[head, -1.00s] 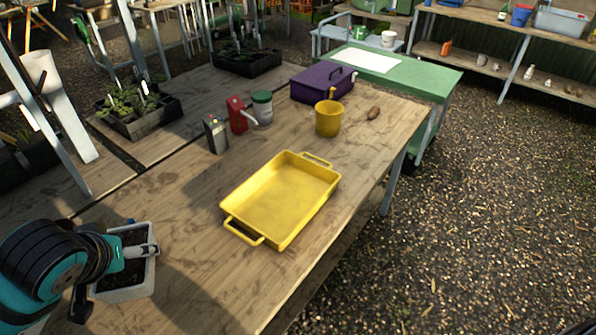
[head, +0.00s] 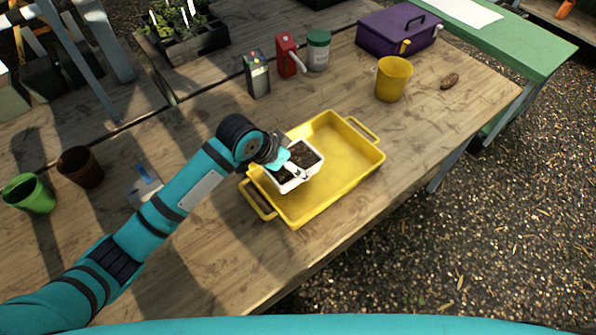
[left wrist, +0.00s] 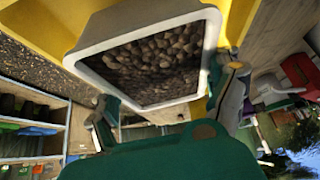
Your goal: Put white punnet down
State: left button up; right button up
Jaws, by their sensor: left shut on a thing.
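The white punnet (head: 296,176), filled with dark soil, is over the left part of the yellow tray (head: 365,165) in the head view. My left gripper (head: 290,163) is shut on the punnet at its upper-left side. In the left wrist view the punnet (left wrist: 215,25) fills the upper middle, with brown lumpy soil inside and the yellow tray (left wrist: 35,25) behind it. The gripper's fingers (left wrist: 170,110) show at both sides of the punnet. I cannot tell whether the punnet's base touches the tray floor. My right gripper is not in view.
A yellow pot (head: 393,80), purple box (head: 398,32), red container (head: 288,55), green-lidded jar (head: 318,50) and metal tin (head: 257,74) stand behind the tray. Green (head: 30,195) and brown (head: 80,168) pots stand at left. The tray's right part is empty.

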aim_at(271, 175)
pick_arm(q)
notch_tip(271, 175, down, 2)
jog(key=shift+w+d+f, duration=0.1)
jog(key=shift+w, duration=0.05)
jog(key=shift+f, duration=1.85)
jog(key=shift+f, duration=0.15)
jog(key=o, duration=1.2)
jog(key=shift+c, duration=0.2)
jog(key=v, duration=1.1)
jog(key=shift+r, duration=0.6)
